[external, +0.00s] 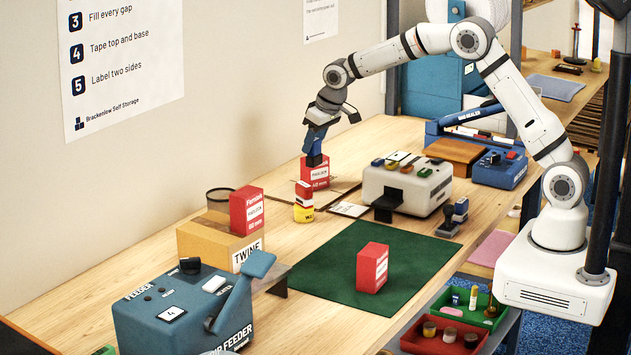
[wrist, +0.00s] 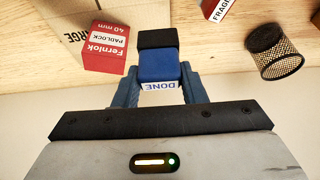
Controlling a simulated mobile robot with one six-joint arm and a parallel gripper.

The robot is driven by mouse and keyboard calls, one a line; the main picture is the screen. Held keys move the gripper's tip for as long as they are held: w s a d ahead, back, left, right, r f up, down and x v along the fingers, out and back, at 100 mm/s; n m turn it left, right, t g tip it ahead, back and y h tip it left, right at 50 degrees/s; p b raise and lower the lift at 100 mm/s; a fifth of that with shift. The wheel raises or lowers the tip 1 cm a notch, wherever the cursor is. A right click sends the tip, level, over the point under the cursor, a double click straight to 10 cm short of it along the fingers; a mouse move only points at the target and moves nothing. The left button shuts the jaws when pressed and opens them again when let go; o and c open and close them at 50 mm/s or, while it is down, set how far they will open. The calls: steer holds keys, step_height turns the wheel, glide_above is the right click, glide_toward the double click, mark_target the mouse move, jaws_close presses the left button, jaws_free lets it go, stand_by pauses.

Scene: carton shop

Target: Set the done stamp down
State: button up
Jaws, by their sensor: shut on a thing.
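My gripper (external: 317,138) is at the back of the bench near the wall, pointing down and shut on the done stamp (external: 314,159). In the wrist view the stamp (wrist: 157,66) has a blue body, a black end and a white DONE label, between my blue fingers (wrist: 159,88). In the external view it overlaps the top of a red Fernlok padlock box (external: 316,174). In the wrist view that box (wrist: 105,48) shows beside the stamp, to its left. I cannot tell whether the stamp touches anything below.
A green mat (external: 330,262) carries another red box (external: 372,268). A mesh cup (wrist: 280,53) is at the wrist view's right.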

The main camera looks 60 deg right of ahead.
steer(key=s+a+f+n+b, duration=0.1)
steer(key=s+a, duration=0.5)
steer(key=a, duration=0.6)
steer(key=s+a+n+y+b, duration=0.15)
steer(key=s+a, duration=0.45)
steer(key=a, duration=0.6)
steer(key=s+a+f+n+b, duration=0.15)
steer(key=s+a, duration=0.45)
steer(key=a, duration=0.6)
steer(key=s+a+b, duration=0.2)
steer(key=s+a, duration=1.2)
steer(key=shift+n, duration=0.3)
steer(key=shift+s+a+f+p, duration=0.1)
steer(key=shift+s+f+p, duration=0.15)
steer(key=shift+f, duration=1.25)
steer(key=shift+s+d+f+p, duration=0.1)
steer(key=shift+f+p, duration=0.25)
steer(key=shift+f, duration=1.2)
steer(key=shift+s+a+f+p, duration=0.1)
steer(key=shift+s+f+p, duration=0.15)
steer(key=shift+f, duration=1.25)
steer(key=shift+w+f, duration=0.1)
steer(key=shift+f, duration=0.1)
steer(key=o, duration=1)
steer(key=shift+r, duration=0.1)
